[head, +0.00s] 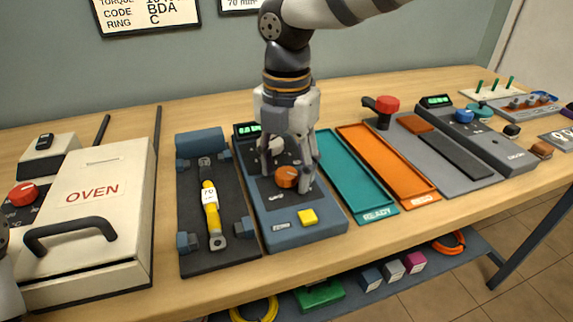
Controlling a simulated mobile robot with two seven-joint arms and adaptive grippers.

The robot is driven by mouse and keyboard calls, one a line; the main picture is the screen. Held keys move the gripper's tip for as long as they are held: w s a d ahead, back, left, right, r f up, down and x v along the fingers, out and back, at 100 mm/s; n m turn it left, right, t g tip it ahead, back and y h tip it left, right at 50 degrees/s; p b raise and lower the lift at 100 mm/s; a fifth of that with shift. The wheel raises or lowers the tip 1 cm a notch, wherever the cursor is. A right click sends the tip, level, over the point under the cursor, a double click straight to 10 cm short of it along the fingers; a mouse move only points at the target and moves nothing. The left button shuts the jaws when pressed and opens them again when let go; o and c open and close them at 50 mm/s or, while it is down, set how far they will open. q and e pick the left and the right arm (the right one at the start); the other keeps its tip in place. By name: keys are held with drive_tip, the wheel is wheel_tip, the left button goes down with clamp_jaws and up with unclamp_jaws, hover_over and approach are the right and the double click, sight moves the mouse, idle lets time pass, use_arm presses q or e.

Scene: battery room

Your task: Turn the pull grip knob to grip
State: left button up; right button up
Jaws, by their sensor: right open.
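The pull grip knob appears to be the round orange knob (286,177) on a blue-grey box (322,228) with a green-lit display and a yellow button. My right gripper (289,172) points down over this box. Its fingers are open, one on each side of the orange knob; whether they touch it I cannot tell. The gripper hides part of the box's upper face, and the knob's markings are too small to read. Only a pale and dark sliver, probably of my left arm, shows at the left edge; its fingers are not seen.
Left of the box, a dark fixture (216,254) holds a yellow link (210,205). Right of it lie a teal tray (378,213) and an orange tray (417,196), both empty. A white oven (85,227) stands at the left. The table's front edge is mostly clear.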

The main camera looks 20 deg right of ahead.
drive_tip(key=c, duration=1.2)
drive_tip(key=shift+o, duration=0.3)
use_arm(q)
drive_tip(key=shift+w+r, duration=0.1)
use_arm(e)
drive_tip(key=shift+r+m+p, duration=0.2)
drive_tip(key=shift+m+p, duration=0.25)
drive_tip(key=shift+m, duration=0.75)
drive_tip(key=shift+f+m, duration=0.1)
drive_tip(key=shift+m, duration=0.8)
drive_tip(key=m, duration=0.2)
drive_tip(key=shift+f+m, duration=0.1)
drive_tip(key=shift+m, duration=0.3)
drive_tip(key=m, duration=0.4)
use_arm(q)
drive_tip(key=shift+w+r+t, duration=0.4)
drive_tip(key=shift+w+r, duration=0.4)
drive_tip(key=shift+w, duration=0.05)
use_arm(e)
drive_tip(key=m, duration=0.6)
drive_tip(key=shift+m, duration=0.4)
